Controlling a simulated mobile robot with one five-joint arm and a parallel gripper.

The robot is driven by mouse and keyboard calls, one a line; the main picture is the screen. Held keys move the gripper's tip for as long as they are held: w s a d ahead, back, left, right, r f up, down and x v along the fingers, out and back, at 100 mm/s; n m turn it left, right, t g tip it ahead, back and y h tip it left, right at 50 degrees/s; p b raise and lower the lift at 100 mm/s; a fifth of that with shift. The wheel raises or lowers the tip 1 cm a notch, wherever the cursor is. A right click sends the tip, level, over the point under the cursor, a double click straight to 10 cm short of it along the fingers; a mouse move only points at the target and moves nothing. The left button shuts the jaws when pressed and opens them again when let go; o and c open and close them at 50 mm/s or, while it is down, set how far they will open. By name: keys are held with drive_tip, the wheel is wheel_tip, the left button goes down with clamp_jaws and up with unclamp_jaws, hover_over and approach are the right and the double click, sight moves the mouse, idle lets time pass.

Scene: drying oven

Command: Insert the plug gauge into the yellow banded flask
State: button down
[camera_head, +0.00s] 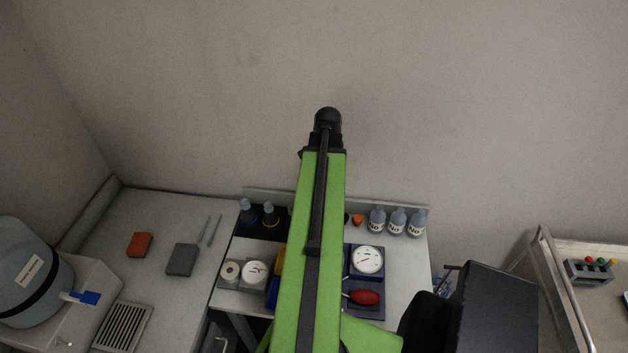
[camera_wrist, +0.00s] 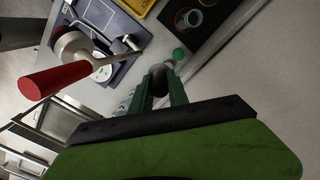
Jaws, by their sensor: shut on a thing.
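In the wrist view my gripper (camera_wrist: 162,84) is shut on a dark, rounded piece with a grey end (camera_wrist: 158,76), taken to be the plug gauge. Most of it is hidden between the green fingers. In the head view my arm covers the gripper. Two dark flasks (camera_head: 269,212) (camera_head: 247,210) stand at the back left of the bench; their bands are too small to tell apart for certain. In the wrist view a round open mouth (camera_wrist: 187,18) shows on a dark area beyond the gripper, apart from the held piece.
Several grey bottles (camera_head: 397,221) stand at the back right, beside a small orange thing (camera_head: 357,220). A yellow bin (camera_head: 281,262) is partly hidden by my arm. The wall rises behind.

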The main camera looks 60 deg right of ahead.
drive_tip(key=shift+r+p, duration=1.8)
drive_tip(key=shift+r, duration=0.05)
drive_tip(key=shift+s, duration=0.1)
